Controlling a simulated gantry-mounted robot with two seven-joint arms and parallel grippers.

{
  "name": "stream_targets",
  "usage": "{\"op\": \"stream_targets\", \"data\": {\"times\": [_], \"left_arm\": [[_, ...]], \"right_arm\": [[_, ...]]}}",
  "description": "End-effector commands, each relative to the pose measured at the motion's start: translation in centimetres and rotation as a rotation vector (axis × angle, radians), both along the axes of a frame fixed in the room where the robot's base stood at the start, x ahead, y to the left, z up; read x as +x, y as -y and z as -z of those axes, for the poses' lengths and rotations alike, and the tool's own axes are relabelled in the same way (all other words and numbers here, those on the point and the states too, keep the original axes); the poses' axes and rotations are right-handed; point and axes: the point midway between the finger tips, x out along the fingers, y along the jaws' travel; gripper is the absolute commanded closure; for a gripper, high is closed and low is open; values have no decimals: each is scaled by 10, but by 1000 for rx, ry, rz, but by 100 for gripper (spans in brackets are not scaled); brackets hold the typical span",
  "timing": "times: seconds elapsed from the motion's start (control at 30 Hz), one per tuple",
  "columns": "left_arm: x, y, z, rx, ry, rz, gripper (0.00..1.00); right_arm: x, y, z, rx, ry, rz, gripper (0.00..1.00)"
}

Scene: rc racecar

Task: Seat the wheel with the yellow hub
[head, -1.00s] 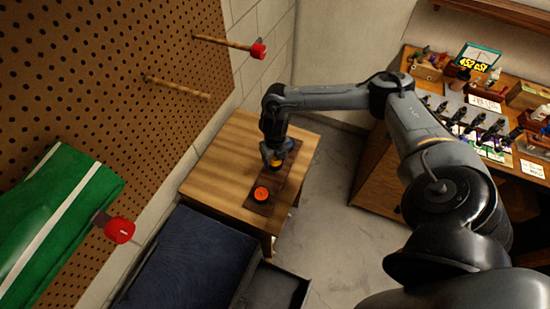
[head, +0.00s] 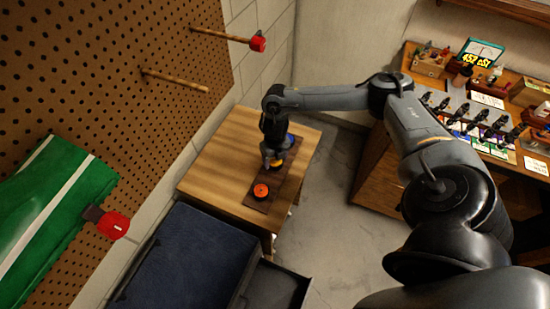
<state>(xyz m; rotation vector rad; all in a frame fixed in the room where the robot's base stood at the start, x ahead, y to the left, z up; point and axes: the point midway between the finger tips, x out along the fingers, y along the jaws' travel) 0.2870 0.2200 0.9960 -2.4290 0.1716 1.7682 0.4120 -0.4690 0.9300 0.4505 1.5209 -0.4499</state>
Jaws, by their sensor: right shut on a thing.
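My right gripper (head: 272,160) reaches down over a small wooden table (head: 222,163), above a dark brown board (head: 290,177). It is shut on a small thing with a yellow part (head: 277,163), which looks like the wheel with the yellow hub. The fingers hide most of it, and I cannot tell whether it touches the board. A wheel with an orange hub (head: 261,190) sits on the near end of the board. A blue part (head: 290,137) shows behind the gripper at the far end. My left gripper is not in view.
A pegboard (head: 95,75) with wooden pegs (head: 225,37) and a green cloth (head: 55,215) stands at left. A dark blue padded top (head: 190,255) and an open drawer (head: 275,288) lie in front of the table. A cluttered workbench (head: 380,175) is at right.

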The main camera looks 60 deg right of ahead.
Motion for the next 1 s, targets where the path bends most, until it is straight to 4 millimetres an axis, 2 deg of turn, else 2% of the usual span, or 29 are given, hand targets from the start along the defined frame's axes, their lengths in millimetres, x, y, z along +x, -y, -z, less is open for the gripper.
{"op": "stream_targets", "data": {"times": [0.73, 0.77, 0.93, 1.0], "left_arm": [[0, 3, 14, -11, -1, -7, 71], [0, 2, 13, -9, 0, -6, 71], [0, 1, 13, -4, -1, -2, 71], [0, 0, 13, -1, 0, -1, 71]], "right_arm": [[0, 0, 19, 0, 0, 0, 65], [0, 0, 18, 0, 1, 0, 31], [0, 0, 18, 1, 1, 0, 6], [0, 0, 18, 0, 0, 0, 6]]}}
